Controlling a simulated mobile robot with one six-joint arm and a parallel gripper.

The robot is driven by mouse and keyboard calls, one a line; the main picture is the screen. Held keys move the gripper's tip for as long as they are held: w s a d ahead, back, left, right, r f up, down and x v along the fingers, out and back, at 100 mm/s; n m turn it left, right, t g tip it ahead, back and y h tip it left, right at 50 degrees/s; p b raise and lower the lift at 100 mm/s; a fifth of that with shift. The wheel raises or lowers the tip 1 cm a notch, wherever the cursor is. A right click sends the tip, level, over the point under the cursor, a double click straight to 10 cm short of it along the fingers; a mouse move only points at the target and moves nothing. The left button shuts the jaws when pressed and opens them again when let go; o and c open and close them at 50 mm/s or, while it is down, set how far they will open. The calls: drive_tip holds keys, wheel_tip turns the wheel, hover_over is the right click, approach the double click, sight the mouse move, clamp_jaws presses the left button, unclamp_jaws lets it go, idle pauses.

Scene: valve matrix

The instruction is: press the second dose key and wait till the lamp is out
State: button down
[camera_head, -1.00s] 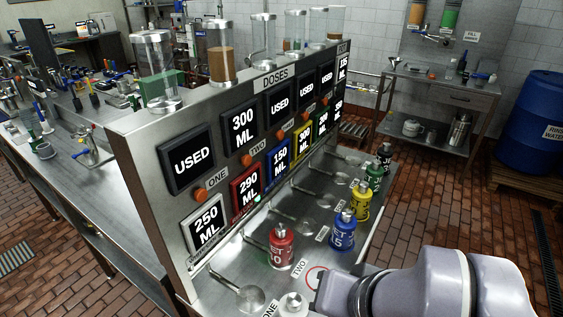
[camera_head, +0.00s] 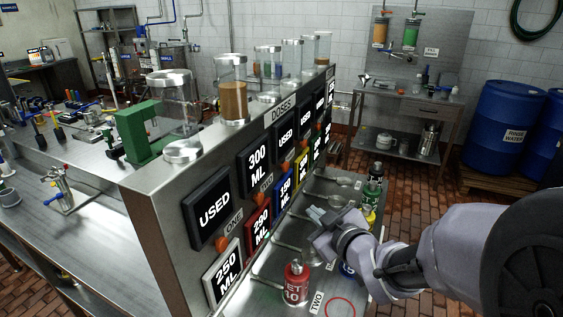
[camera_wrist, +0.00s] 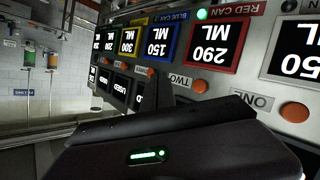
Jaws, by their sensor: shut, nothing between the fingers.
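The second dose key, an orange button by the TWO label, shows on the panel in the wrist view (camera_wrist: 199,86). It is small in the head view (camera_head: 265,202). The first key (camera_wrist: 294,112) sits by the ONE label. A green lamp (camera_wrist: 202,14) is lit beside the RED CAN label, by the red 290 ML display (camera_wrist: 211,46). Above key TWO in the head view, a black display (camera_head: 258,165) reads 300 ML. My gripper (camera_head: 318,216) is shut and empty in front of the panel, apart from the key as far as I can tell.
A red can (camera_head: 296,284) stands on the shelf below my gripper. A blue can (camera_head: 347,270) is partly hidden by my arm. Yellow (camera_head: 369,216) and green (camera_head: 373,190) cans stand farther back. The USED display (camera_head: 207,208) is at the near end.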

sight(260, 199)
drive_tip(key=shift+a+f+n+y, duration=0.1)
drive_tip(key=shift+a+n+y, duration=0.3)
drive_tip(key=shift+a, duration=0.2)
drive_tip(key=w+a+b, duration=0.1)
drive_tip(key=w+a, duration=0.2)
drive_tip(key=a, duration=0.5)
drive_tip(key=shift+a+b, duration=0.2)
drive_tip(key=shift+b, duration=0.15)
idle(1.5)
drive_tip(key=shift+w+a+b, duration=0.15)
drive_tip(key=shift+a+b, duration=0.15)
